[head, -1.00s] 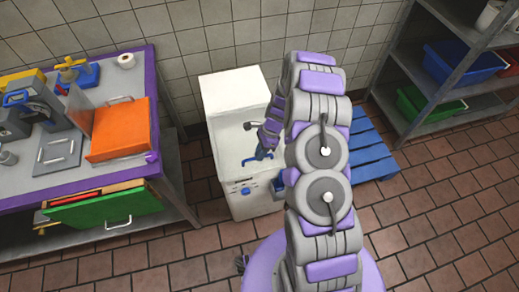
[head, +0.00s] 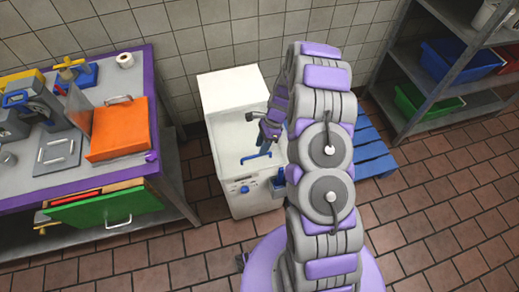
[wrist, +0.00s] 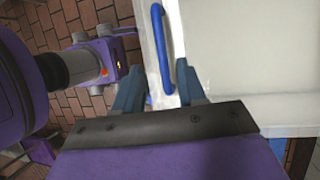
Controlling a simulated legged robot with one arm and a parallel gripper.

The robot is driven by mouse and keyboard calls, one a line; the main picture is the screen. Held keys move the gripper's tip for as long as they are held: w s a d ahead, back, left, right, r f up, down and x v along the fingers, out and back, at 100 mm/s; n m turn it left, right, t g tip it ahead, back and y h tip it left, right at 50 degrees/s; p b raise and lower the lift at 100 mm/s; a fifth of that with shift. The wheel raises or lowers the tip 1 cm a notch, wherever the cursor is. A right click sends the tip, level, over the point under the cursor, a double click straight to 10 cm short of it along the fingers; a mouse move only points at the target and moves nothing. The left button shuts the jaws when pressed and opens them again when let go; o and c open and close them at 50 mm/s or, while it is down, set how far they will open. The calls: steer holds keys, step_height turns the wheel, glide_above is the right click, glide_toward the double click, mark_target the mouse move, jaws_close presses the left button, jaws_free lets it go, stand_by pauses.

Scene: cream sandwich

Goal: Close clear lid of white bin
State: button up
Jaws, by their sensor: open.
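The white bin (head: 238,112) stands against the tiled wall in the head view, with a taller back part and a lower front. A blue handle (head: 256,157) lies on its top near the front; the clear lid itself is hard to tell from the white body. In the wrist view the blue handle (wrist: 166,45) runs along a pale edge, its near end between my fingertips. My gripper (wrist: 160,82) is open, a finger on each side of the handle's line, not closed on it. In the head view my gripper (head: 267,133) is above the bin, partly hidden by my arm.
A purple-edged table (head: 155,100) with an orange box (head: 120,128) stands to the left. A blue pallet (head: 372,150) lies right of the bin. Metal shelves (head: 440,115) with coloured bins stand at the far right.

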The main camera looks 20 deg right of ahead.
steer(key=p+v, duration=0.2)
steer(key=v, duration=1.1)
steer(key=shift+d, duration=0.25)
steer(key=shift+w+r, duration=0.1)
steer(key=shift+r, duration=0.05)
steer(key=s+a+r+n+h, duration=0.1)
steer(key=s+a+r+n, duration=0.35)
steer(key=s+r, duration=0.4)
steer(key=s+a+r+n+h, duration=0.1)
steer(key=s+a+r+n, duration=0.3)
steer(key=s+r+n, duration=0.45)
steer(key=s+r+n+h, duration=0.1)
steer(key=s+r+n, duration=0.1)
steer(key=s, duration=0.8)
steer(key=s+r+n+h, duration=0.1)
steer(key=s+r+n, duration=0.2)
steer(key=s, duration=0.6)
steer(key=shift+s+d+r, duration=0.2)
steer(key=shift+s+r, duration=0.15)
steer(key=shift+r, duration=0.3)
